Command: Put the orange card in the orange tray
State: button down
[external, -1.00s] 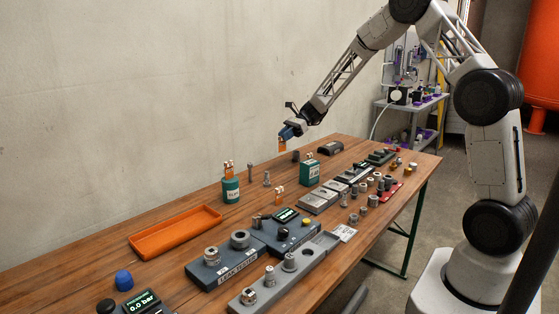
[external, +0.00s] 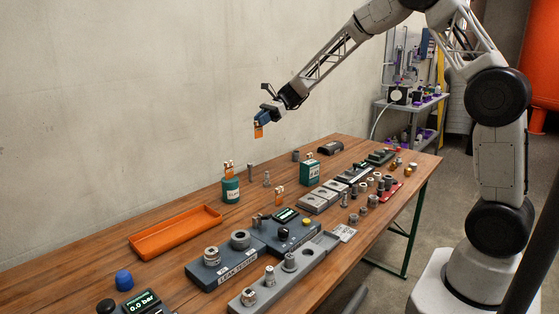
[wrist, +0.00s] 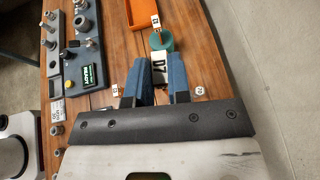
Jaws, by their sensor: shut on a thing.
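My gripper (external: 266,112) is shut on an orange card (external: 258,131), held in the air above the table's back edge, to the right of the tray. In the wrist view the blue fingers (wrist: 161,88) close on the card's edge, a white face marked D7 (wrist: 158,70). The orange tray (external: 148,241) lies on the left part of the table, and its bare floor shows empty. It also shows at the top of the wrist view (wrist: 140,22), beyond the gripper.
A green jar (external: 231,191) with an orange-and-white card on top stands right of the tray. A grey leak tester (external: 228,268) lies in front of the tray. A blue cap (external: 124,280) stands left.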

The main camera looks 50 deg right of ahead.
jog(key=s+a+n+g, duration=0.1)
jog(key=s+a, duration=0.2)
jog(key=a, duration=1.5)
jog(key=s+a+n+g, duration=0.1)
jog(key=s+a, duration=0.2)
jog(key=a, duration=1.4)
notch_tip(320, 180, down, 11)
jog(key=shift+s+a, duration=0.15)
jog(key=shift+a, duration=0.05)
notch_tip(320, 180, down, 6)
jog(key=shift+f, duration=0.15)
jog(key=shift+f, duration=1.8)
jog(key=shift+f, duration=0.1)
